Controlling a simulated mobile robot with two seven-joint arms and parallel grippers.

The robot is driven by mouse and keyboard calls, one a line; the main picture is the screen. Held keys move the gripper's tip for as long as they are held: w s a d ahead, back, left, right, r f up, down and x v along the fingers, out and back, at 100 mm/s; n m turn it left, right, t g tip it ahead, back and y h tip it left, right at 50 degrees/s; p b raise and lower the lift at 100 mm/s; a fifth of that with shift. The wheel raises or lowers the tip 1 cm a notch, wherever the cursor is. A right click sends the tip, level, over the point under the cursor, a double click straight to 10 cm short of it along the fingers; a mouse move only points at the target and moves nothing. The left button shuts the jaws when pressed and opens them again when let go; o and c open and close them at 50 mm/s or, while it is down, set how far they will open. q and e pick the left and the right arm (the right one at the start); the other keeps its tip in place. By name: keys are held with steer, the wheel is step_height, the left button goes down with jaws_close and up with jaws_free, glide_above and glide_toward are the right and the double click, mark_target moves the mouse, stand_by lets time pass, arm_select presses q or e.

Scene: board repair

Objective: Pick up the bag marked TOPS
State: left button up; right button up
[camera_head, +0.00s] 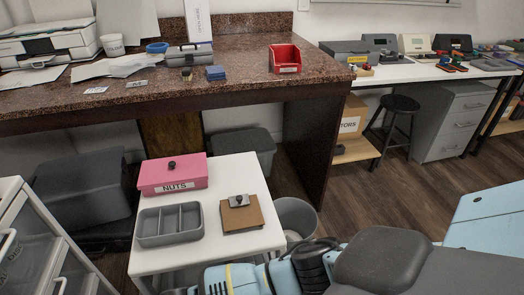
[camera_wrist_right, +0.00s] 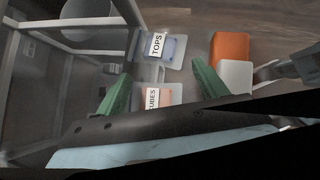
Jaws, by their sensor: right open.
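The bag marked TOPS (camera_wrist_right: 174,50) shows at the top middle of the right wrist view. A second bag (camera_wrist_right: 153,97) with a label ending in "UBES" lies nearer, between the fingers in the picture, partly covered by my arm. The TOPS bag and my left gripper do not show in the head view.
An orange object (camera_wrist_right: 230,47) and a white one lie right of the bags. A white frame and a round grey bin (camera_wrist_right: 86,15) stand left.

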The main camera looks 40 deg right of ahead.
steer(key=o, duration=0.6)
steer(key=shift+b+x, duration=0.55)
steer(key=shift+x, duration=0.7)
steer(key=shift+d+f, duration=0.1)
steer(key=shift+d, duration=0.35)
steer(key=shift+d+r+b+x, duration=0.15)
steer(key=shift+b+x, duration=0.05)
steer(key=shift+x, duration=0.9)
steer(key=shift+d+r+b+x, duration=0.15)
steer(key=shift+x, duration=0.9)
